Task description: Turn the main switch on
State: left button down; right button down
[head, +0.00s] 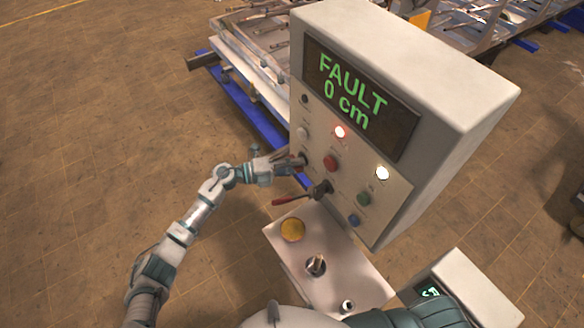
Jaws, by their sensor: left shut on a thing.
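A light grey control box (445,75) stands upright with its sloped panel facing left. My left gripper (297,163) reaches the panel's lower left edge and is shut on a dark knob (303,158), which the fingers partly hide. A lever with a red handle (287,200) and a dark hub (322,187) sits just below it and is apart from the gripper. The small labels are too blurred to read, so I cannot tell which control is named the main switch. My right gripper is out of view.
The display (355,95) reads "FAULT 0 cm". A red button (330,162), green button (363,199) and blue button (354,220) are nearby. Two lamps glow. A smaller box (465,285) stands lower right.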

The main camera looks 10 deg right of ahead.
pick_arm(q)
jog(key=c, duration=1.1)
grip_release()
jog(key=shift+a+r, duration=0.15)
jog(key=shift+a, duration=0.1)
jog(key=shift+a, duration=0.25)
jog(key=shift+s+a+r, duration=0.1)
jog(key=shift+a, duration=2.8)
jog(key=shift+s+a+r, duration=0.1)
jog(key=shift+a, duration=2.75)
jog(key=shift+w+f, duration=0.1)
